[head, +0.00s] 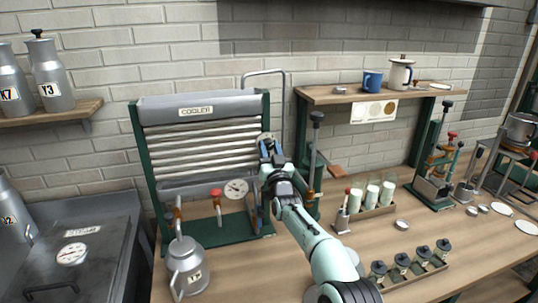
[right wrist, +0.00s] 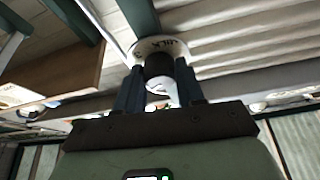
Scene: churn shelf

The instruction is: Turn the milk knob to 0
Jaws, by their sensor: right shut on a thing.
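The cooler (head: 196,112) is a green-framed rack of ribbed metal pipes against the brick wall. The milk knob (right wrist: 158,66) is dark and round, in front of a pale round dial (right wrist: 146,47) with black lettering, on the cooler's right post. My right gripper (head: 268,150) reaches up to that post and covers most of the knob in the head view. In the right wrist view its two fingers (right wrist: 159,88) stand on either side of the knob, shut on it. The dial's number marks and the knob's setting are too small to read. My left gripper is not in view.
A gauge (head: 236,188), a red-handled tap (head: 216,194) and a metal can (head: 187,265) are at the cooler's lower front. A tall green post (head: 316,150) stands close right of my gripper. A rack of milk glasses (head: 372,207) stands farther right.

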